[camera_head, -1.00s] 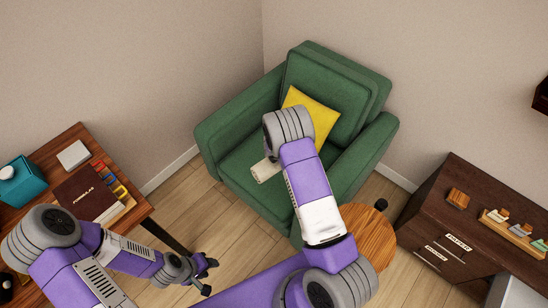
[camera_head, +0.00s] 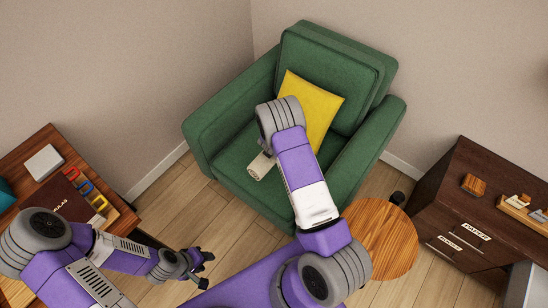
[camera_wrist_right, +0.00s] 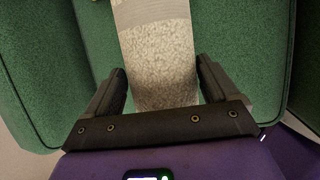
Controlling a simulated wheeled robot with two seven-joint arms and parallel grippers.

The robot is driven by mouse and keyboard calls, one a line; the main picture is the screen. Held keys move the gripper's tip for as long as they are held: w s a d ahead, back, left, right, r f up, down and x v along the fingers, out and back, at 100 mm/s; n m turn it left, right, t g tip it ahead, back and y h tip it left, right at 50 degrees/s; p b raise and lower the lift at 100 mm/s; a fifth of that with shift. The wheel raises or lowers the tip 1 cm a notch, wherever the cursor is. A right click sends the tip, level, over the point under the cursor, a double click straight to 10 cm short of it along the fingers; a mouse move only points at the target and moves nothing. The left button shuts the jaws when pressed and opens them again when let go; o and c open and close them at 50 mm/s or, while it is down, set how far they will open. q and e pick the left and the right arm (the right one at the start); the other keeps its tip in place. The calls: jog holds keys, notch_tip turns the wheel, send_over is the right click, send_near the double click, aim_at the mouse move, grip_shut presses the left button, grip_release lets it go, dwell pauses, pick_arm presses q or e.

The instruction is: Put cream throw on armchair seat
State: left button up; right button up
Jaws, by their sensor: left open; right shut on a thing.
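The green armchair (camera_head: 212,127) stands in the corner, a yellow cushion (camera_head: 318,108) leaning on its backrest. The cream throw (camera_head: 261,166), a rolled bundle, shows over the seat beside my right wrist. In the right wrist view the throw (camera_wrist_right: 158,55) lies between the fingers of my right gripper (camera_wrist_right: 160,80), which is shut on it, with green upholstery behind. Whether the throw touches the seat I cannot tell. In the head view my right arm hides this gripper. My left gripper (camera_head: 207,270) is open and empty above the floor, left of the chair.
A round wooden side table (camera_head: 388,240) stands close to the chair's front right. A dark drawer cabinet (camera_head: 450,205) is at the right. A wooden desk (camera_head: 40,145) with a book and other items is at the left. Bare floor lies between desk and chair.

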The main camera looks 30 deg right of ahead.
notch_tip(320, 180, down, 9)
jog(key=b, duration=0.3)
jog(key=shift+f, duration=0.1)
jog(key=shift+f+b, duration=0.25)
jog(key=shift+b, duration=0.1)
jog(key=o, duration=1)
jog(key=shift+s, duration=0.1)
jog(key=shift+c, duration=0.2)
jog(key=shift+r, duration=0.15)
